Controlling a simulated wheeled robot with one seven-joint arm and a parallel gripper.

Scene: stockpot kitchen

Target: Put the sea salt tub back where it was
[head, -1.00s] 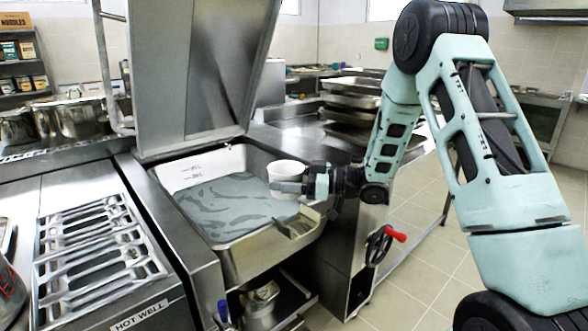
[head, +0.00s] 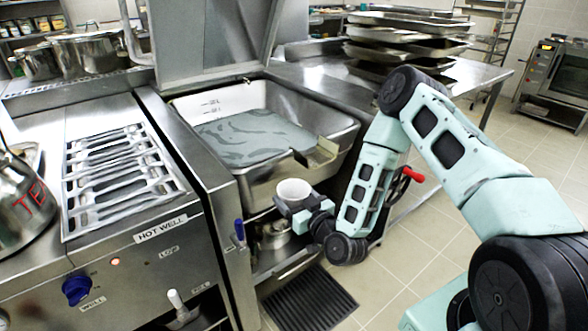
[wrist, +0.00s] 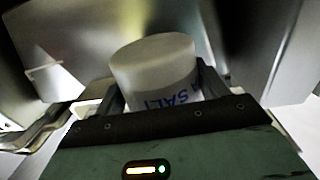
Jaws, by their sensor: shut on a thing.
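The sea salt tub (head: 293,190) is a white round tub. In the wrist view the tub (wrist: 155,62) shows blue lettering that reads SALT. My gripper (head: 300,208) is shut on it and holds it in front of the tilting pan, below the pan's rim. Behind and below it, a lower shelf (head: 268,262) under the pan carries metal pots (head: 275,236).
The large pan (head: 335,150) holds grey liquid, and its lid stands raised. A hot well (head: 120,175) and a kettle (head: 18,200) are at left. A dark floor grate (head: 310,300) lies below. Stacked trays (head: 410,35) stand behind.

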